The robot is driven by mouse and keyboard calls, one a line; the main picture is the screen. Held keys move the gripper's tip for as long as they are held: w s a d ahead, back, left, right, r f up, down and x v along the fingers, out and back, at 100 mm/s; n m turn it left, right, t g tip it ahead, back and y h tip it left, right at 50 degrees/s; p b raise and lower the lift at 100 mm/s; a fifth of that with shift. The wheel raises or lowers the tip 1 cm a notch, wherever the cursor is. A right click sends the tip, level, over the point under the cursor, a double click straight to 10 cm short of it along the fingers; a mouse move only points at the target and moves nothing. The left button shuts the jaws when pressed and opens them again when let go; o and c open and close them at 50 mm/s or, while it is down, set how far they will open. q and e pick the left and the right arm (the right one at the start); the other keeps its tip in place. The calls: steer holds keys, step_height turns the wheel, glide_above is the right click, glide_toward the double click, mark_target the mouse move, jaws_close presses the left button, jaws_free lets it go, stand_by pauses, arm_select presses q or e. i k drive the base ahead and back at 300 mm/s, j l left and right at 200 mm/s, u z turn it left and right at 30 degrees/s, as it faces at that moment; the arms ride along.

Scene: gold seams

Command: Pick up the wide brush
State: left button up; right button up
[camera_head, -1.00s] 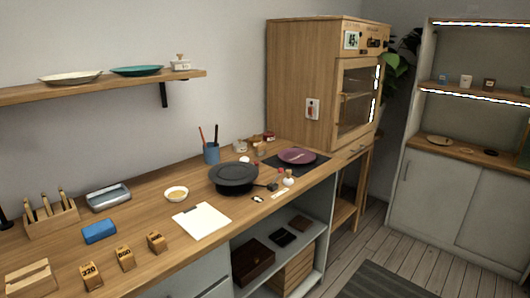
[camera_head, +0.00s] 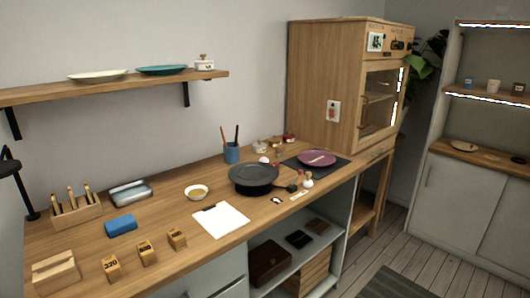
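I cannot tell for certain which thing is the wide brush. A blue cup (camera_head: 232,153) stands on the wooden worktop against the wall, with a red stick (camera_head: 223,135) and a dark stick (camera_head: 237,134) rising from it; their lower ends are hidden inside. A thin light piece (camera_head: 317,160) lies on the purple plate (camera_head: 312,154), too small to identify. A small pale flat piece (camera_head: 299,196) lies near the worktop's front edge. Neither of my grippers is in view.
A dark round turntable (camera_head: 253,174), a small bowl (camera_head: 196,192) and white paper (camera_head: 221,219) lie on the worktop (camera_head: 160,212). Numbered blocks (camera_head: 146,254), a blue block (camera_head: 120,226) and a tool rack (camera_head: 76,208) are at left. A wooden kiln cabinet (camera_head: 320,75) stands at right.

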mark_target(280, 150)
steer(key=u, duration=0.35)
steer(key=l+u, duration=0.15)
steer(key=u, duration=0.25)
steer(key=l+u, duration=0.1)
steer(key=u, duration=0.25)
steer(key=l+u, duration=0.85)
steer(key=l, duration=0.2)
steer(key=k+l+u, duration=0.15)
steer(key=l, duration=0.25)
steer(key=k+l, duration=0.1)
steer(key=l, duration=0.3)
steer(key=k+l+u, duration=0.1)
steer(key=l, duration=0.25)
steer(key=k+l, duration=0.2)
steer(key=l, duration=0.2)
steer(key=k+l+u, duration=0.1)
steer(key=l, duration=0.25)
